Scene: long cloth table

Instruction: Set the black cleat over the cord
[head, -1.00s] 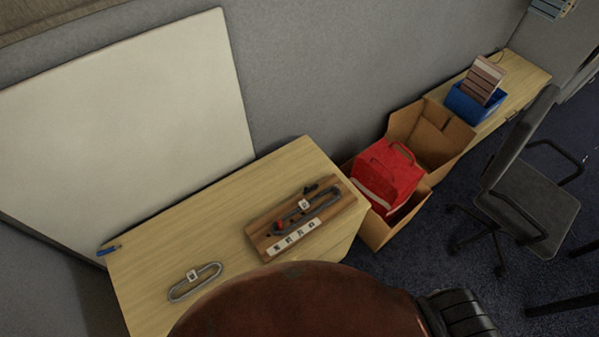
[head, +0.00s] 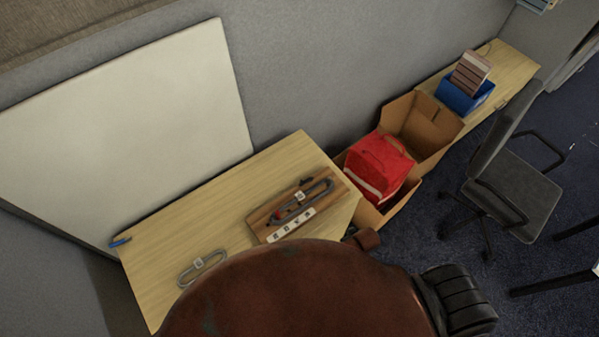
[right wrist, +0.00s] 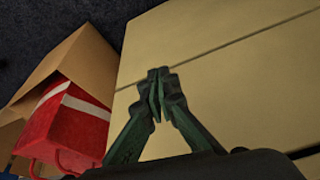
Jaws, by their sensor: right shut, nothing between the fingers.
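A small dark piece, which looks like the black cleat (head: 306,181), lies at the far edge of the wooden board (head: 257,222), beside the grey cord loop (head: 322,196) on that board. It is too small to tell its exact pose. A white tag sits on the cord and a red piece shows near its left end. A second tagged cord loop (head: 183,280) lies on the bare table to the left. My right gripper (right wrist: 158,78) is shut and empty above a pale wooden surface in the right wrist view. My left gripper is not in view.
The table (head: 210,215) is clear between the loops and at the back. A blue item (head: 120,242) lies at its left edge. A cardboard box (head: 425,130) with a red bag (head: 380,168) stands right of the table. A chair (head: 515,190) stands farther right.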

